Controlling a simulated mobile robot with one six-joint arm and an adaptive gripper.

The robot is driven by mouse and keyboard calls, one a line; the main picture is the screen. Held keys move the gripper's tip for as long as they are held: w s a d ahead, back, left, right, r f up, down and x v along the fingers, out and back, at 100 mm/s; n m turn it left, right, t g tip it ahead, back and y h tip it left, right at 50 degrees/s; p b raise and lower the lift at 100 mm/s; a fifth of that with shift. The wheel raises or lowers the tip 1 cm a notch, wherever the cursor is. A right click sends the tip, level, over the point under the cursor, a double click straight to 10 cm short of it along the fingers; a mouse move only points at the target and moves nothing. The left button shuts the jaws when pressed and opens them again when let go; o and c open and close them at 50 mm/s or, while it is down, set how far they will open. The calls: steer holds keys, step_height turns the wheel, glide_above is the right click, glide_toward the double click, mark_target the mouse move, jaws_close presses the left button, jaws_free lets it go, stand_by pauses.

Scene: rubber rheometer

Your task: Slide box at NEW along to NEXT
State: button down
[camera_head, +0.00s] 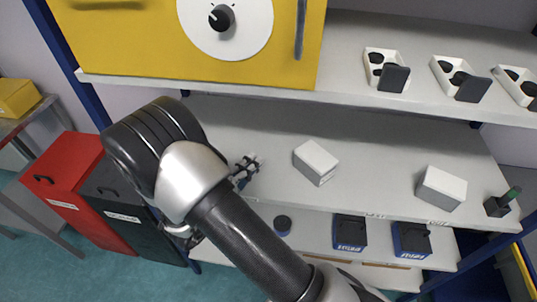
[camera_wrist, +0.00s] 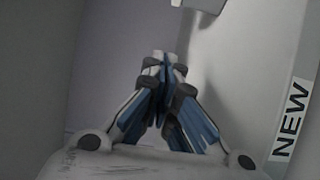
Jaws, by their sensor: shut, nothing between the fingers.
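Two white boxes rest on the middle shelf (camera_head: 250,125) in the head view. The nearer box (camera_head: 316,162) sits turned at an angle, a little right of my gripper. The other box (camera_head: 441,188) stands farther right, near the front edge. My gripper (camera_head: 252,163) is shut and empty, low at the shelf's left part and apart from the nearer box. Its closed fingers also show in the wrist view (camera_wrist: 162,62). There, a NEW label (camera_wrist: 290,122) is at the right, and a pale block corner (camera_wrist: 202,4), perhaps a box, shows at the top. No NEXT label can be read.
A dark holder with a green-topped item (camera_head: 503,202) stands at the shelf's right end. White trays with black parts (camera_head: 386,70) and a yellow machine (camera_head: 200,45) are on the shelf above. Dark blue bins (camera_head: 349,232) are below. Clear shelf surface lies between the boxes.

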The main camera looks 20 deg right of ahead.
steer(key=b+x, duration=0.2)
steer(key=x, duration=0.6)
steer(key=shift+d+f, duration=0.15)
steer(key=shift+d, duration=0.3)
steer(key=shift+s+d+b, duration=0.4)
steer(key=shift+s+d, duration=0.35)
steer(key=shift+s, duration=0.2)
steer(key=shift+s+d, duration=0.4)
steer(key=shift+s, duration=0.05)
